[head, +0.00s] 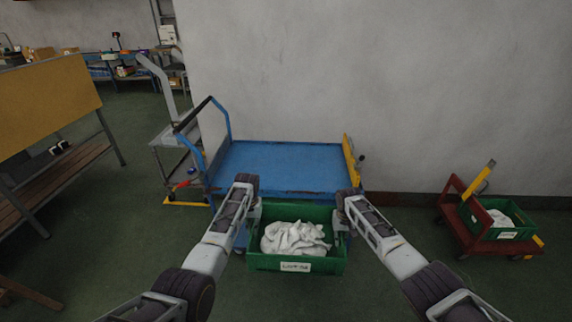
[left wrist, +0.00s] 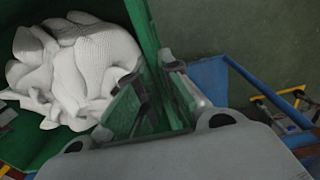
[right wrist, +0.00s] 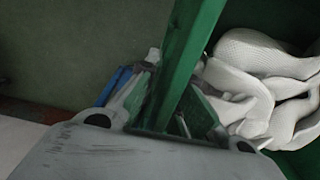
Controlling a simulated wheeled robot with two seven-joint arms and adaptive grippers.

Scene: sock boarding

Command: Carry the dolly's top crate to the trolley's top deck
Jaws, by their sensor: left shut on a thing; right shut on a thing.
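A green crate (head: 262,262) with white socks (head: 295,238) and a white label hangs between my two arms in the head view. My left gripper (head: 252,215) is shut on the crate's left wall; the left wrist view shows its fingers at the green rim (left wrist: 143,30). My right gripper (head: 345,215) is shut on the right wall, also seen in the right wrist view (right wrist: 192,45). The blue trolley's top deck (head: 280,165) is bare and lies just beyond the crate. The dolly (head: 463,235), dark red, stands at right with another green crate (head: 520,222) on it.
A grey wall (head: 400,100) rises behind the trolley. A grey stand (head: 170,150) is beside the trolley's left handle. A bench with a yellow-brown panel (head: 45,105) is at far left. Green floor is free between trolley and dolly.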

